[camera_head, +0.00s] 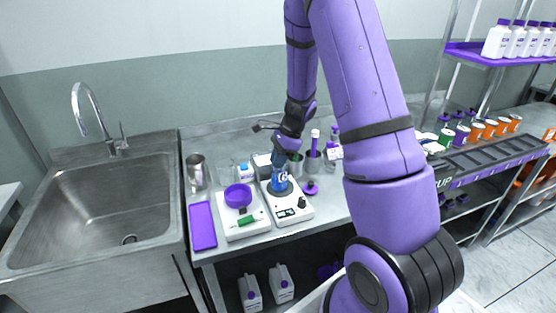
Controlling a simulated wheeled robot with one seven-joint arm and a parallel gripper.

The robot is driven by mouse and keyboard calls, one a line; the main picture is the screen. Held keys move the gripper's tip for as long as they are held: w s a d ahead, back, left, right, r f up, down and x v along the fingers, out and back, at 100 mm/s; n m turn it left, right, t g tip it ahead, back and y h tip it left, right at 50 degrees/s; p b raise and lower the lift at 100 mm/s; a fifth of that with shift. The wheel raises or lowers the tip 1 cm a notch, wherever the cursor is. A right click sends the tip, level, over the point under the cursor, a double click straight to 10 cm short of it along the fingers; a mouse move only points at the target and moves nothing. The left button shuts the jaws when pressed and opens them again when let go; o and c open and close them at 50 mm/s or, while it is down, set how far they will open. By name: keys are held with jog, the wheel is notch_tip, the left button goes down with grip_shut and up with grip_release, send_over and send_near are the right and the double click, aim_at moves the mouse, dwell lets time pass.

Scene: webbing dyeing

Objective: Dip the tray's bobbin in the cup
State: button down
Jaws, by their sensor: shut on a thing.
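My gripper (280,160) points down, small in the view, over a blue cup (281,184) with white marks. The cup stands on the round plate of a white stirrer-like device (290,208). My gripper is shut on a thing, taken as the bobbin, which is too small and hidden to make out. I cannot tell whether it is inside the cup or just above it. A flat purple tray (202,225) lies at the bench's left edge, and its surface looks bare.
A scale with a purple bowl (238,195) stands left of the stirrer. A metal jug (196,172), glass beakers and purple-topped items crowd the back. A sink (95,205) lies left. A dark rack (490,160) with orange and purple containers stands right.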

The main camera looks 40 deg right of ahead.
jog(key=shift+r, duration=0.1)
dwell(0.5)
jog(key=shift+r, duration=4.55)
jog(key=shift+r, duration=2)
